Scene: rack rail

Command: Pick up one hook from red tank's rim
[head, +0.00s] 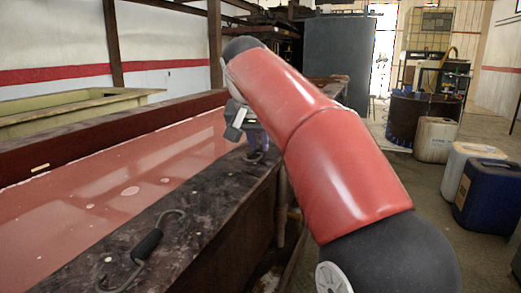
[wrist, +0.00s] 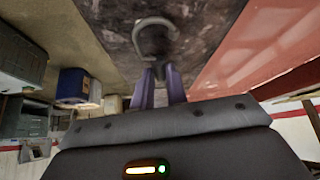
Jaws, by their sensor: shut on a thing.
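The red tank's dark, worn rim (head: 205,212) runs along the near side of a pool of red liquid (head: 110,180). One hook (head: 148,244), a dark S-shape with a thick black grip, lies on the rim in the foreground. My gripper (head: 258,152) is farther along the rim, pointing down, partly hidden behind my red arm. In the wrist view its purple fingers (wrist: 158,84) are shut on another hook (wrist: 137,38), whose grey curved end shows beyond the fingertips. Its grip is hidden between the fingers. I cannot tell whether this hook still touches the rim.
A pale green tank (head: 70,110) stands at the back left. A blue jug (head: 485,190), white containers (head: 436,140) and a dark drum (head: 405,115) stand on the floor at right. A grey panel (head: 338,65) stands behind. Open floor lies beyond my arm.

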